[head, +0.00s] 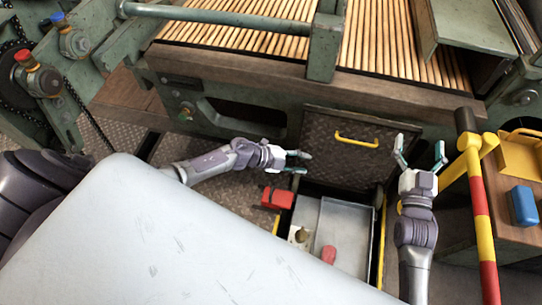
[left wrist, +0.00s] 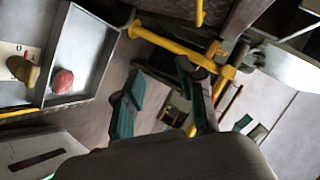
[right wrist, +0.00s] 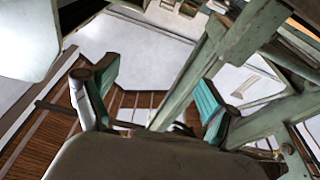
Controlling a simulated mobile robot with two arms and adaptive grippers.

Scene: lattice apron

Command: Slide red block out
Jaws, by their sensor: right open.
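A red block-like piece (head: 277,198) sits at the left edge of an open grey tray (head: 345,222). A smaller red rounded piece (head: 328,254) lies inside the tray; a red lump (left wrist: 62,81) also shows in the tray in the left wrist view, beside a tan piece (left wrist: 24,72). I cannot tell which red piece is the task's block. My left gripper (head: 302,162) is open and empty, above and beyond the upright red piece. My right gripper (head: 420,150) is open and empty, to the right of the tray.
A dark panel (head: 342,155) with a yellow handle (head: 356,141) stands behind the tray. A red-and-yellow striped post (head: 479,210) rises at the right, near my right arm. A blue block (head: 523,206) lies on a brown surface beyond it. A slatted machine bed (head: 270,40) fills the back.

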